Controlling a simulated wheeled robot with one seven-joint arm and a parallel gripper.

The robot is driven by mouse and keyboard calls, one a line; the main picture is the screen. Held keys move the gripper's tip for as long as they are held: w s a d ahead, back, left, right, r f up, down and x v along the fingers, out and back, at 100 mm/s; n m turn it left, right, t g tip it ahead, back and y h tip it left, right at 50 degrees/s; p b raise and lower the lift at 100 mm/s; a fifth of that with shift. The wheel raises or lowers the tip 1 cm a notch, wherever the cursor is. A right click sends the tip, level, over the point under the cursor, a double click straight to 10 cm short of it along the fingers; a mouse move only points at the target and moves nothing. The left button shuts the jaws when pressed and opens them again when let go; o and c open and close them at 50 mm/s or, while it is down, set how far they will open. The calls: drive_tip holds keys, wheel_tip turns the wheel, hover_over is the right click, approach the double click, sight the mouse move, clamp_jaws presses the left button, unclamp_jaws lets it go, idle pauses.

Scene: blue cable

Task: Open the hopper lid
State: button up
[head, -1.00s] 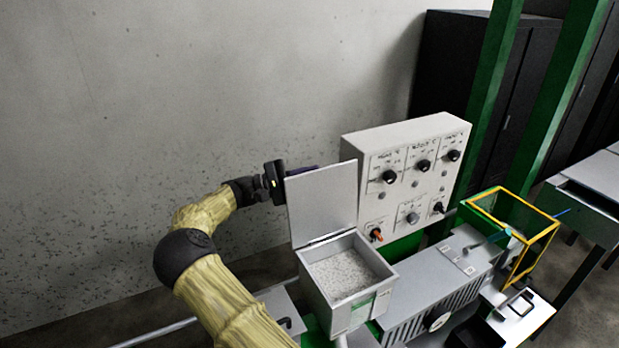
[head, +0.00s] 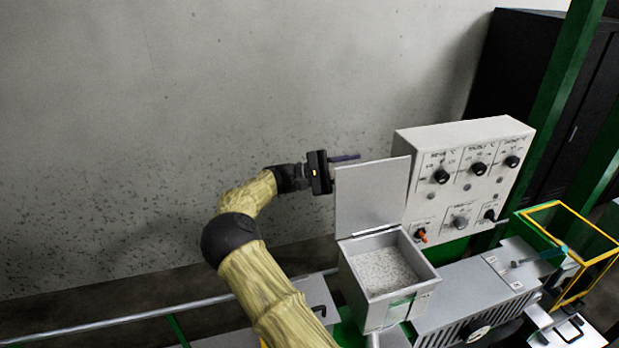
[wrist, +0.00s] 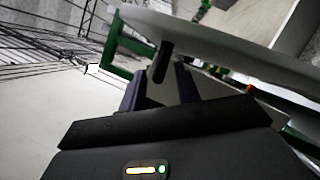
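The hopper (head: 388,305) is a grey box filled with white pellets. Its flat grey lid (head: 372,198) stands raised, roughly upright, at the hopper's back edge. My gripper (head: 350,158) is at the lid's upper left corner, with a dark finger showing just above the top edge. In the wrist view my gripper (wrist: 160,82) has its two dark fingers apart. A black lid handle (wrist: 161,62) shows between and just beyond the fingertips, under the pale lid (wrist: 230,45). I cannot tell whether a finger touches the lid.
A white control panel (head: 465,180) with black knobs stands right of the lid. A grey machine body (head: 475,300) and a yellow-framed guard (head: 570,245) lie further right. A bare wall (head: 200,120) is behind my arm. The space above the hopper is clear.

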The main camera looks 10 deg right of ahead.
drive_tip(key=b+v, duration=0.5)
drive_tip(key=v, duration=1)
drive_tip(key=shift+b, duration=0.4)
drive_tip(key=shift+f, duration=0.1)
